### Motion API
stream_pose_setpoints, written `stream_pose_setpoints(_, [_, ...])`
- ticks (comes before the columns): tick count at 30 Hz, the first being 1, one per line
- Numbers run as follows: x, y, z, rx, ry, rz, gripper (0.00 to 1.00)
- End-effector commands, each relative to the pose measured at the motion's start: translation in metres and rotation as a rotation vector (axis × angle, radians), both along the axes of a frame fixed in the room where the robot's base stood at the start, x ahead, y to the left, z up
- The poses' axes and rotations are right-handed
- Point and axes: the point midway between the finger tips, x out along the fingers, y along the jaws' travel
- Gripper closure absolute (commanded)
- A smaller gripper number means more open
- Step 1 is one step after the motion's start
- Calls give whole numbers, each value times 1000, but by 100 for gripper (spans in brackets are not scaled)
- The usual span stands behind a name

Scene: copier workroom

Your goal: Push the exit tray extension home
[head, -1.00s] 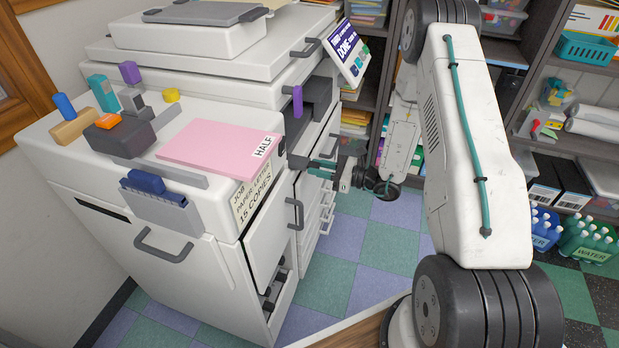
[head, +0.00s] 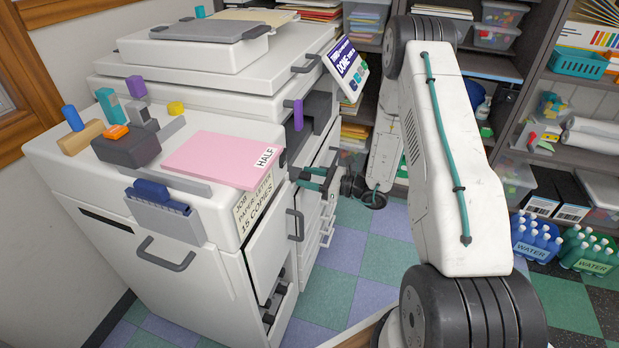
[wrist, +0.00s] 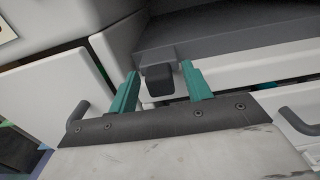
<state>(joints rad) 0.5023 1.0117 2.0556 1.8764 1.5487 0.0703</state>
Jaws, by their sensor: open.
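The copier's exit tray (wrist: 225,35) is a dark grey slab in an opening of the white copier (head: 200,80). It also shows in the head view (head: 318,108). In the wrist view a dark block (wrist: 159,80), seemingly the end of the tray extension, stands out below the tray's near edge. My gripper (wrist: 159,78) is open, with its teal fingers on either side of this block in the picture. I cannot tell whether they touch it. In the head view my gripper (head: 308,178) is at the copier's right side, and the block cannot be made out there.
A white panel with a grey handle (head: 296,225) stands out from the copier below my gripper. A pink paper stack (head: 220,157) marked HALF lies on the left unit. Shelves (head: 480,75) stand behind my arm. Tiled floor (head: 350,260) is clear beside the copier.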

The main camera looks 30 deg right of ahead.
Motion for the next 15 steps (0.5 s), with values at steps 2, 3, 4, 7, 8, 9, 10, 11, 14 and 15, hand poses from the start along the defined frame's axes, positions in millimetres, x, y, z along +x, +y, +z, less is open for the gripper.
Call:
stream_pose_setpoints(2, [0,0,0,0,0,0,51])
stream_pose_setpoints(3, [0,0,0,0,0,0,51])
stream_pose_setpoints(4, [0,0,0,0,0,0,51])
stream_pose_setpoints(7, [-2,-2,0,1,1,-2,51])
stream_pose_setpoints(8, [-3,-3,0,1,1,-3,51])
stream_pose_setpoints(9, [-5,-6,0,0,1,-3,51])
stream_pose_setpoints(10, [-8,-8,0,0,1,-2,51])
stream_pose_setpoints(11, [-11,-11,0,0,1,-3,51])
stream_pose_setpoints(14, [-24,-24,0,-1,1,-4,51])
stream_pose_setpoints(15, [-29,-29,0,-1,1,-4,51])
